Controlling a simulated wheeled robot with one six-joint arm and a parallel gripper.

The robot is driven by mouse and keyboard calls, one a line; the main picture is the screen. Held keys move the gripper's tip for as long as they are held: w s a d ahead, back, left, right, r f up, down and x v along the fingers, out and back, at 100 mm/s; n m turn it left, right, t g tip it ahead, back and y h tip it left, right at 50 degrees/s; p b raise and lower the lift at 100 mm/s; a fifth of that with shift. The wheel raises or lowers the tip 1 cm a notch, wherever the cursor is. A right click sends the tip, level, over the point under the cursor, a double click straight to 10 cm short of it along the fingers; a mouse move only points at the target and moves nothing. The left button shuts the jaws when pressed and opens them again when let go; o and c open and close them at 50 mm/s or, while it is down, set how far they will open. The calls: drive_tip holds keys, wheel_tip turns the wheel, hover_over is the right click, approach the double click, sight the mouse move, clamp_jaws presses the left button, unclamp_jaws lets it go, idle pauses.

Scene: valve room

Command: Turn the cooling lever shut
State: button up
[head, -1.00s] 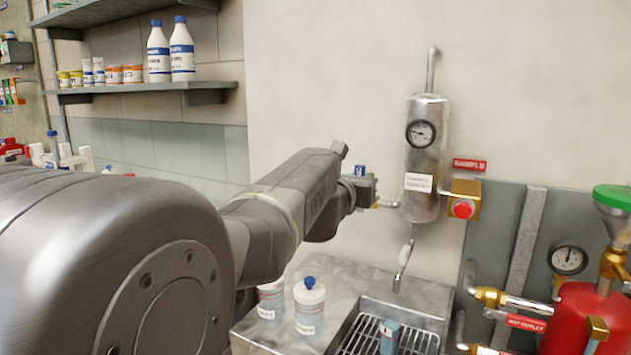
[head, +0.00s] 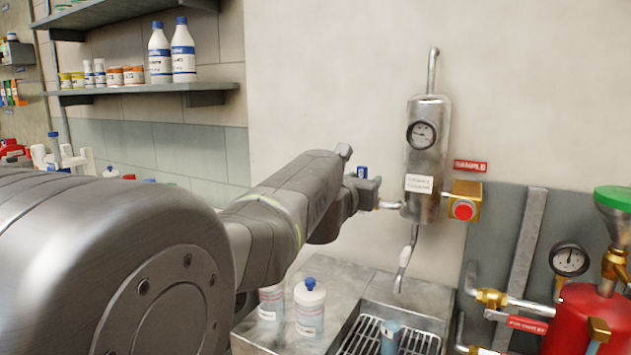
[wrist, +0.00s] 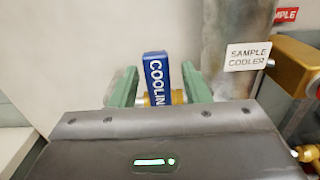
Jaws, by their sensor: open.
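The cooling lever (wrist: 156,80) is a blue handle lettered "COOLIN…" in the wrist view, standing upright over a brass fitting (wrist: 160,98). My gripper (wrist: 161,84) is open, with one green finger on each side of the lever and a gap visible at both sides. In the head view the blue lever (head: 362,172) shows small at the end of my arm, left of the steel sample cooler (head: 424,160). My gripper's fingers (head: 372,182) are small there and partly hidden.
A brass block with a red button (head: 463,208) sits right of the cooler. Below are a sink grate (head: 372,338), a blue cup (head: 390,338) and white bottles (head: 309,308). A red tank (head: 585,320) with brass pipes stands at the right.

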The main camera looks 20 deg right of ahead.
drive_tip(key=shift+s+a, duration=0.1)
drive_tip(key=p+v, duration=0.2)
drive_tip(key=v, duration=1.1)
drive_tip(key=shift+s+a, duration=0.15)
drive_tip(key=shift+s, duration=0.05)
drive_tip(key=shift+w, duration=0.1)
drive_tip(key=b+x, duration=0.2)
drive_tip(key=x, duration=1.1)
drive_tip(key=shift+w+d, duration=0.25)
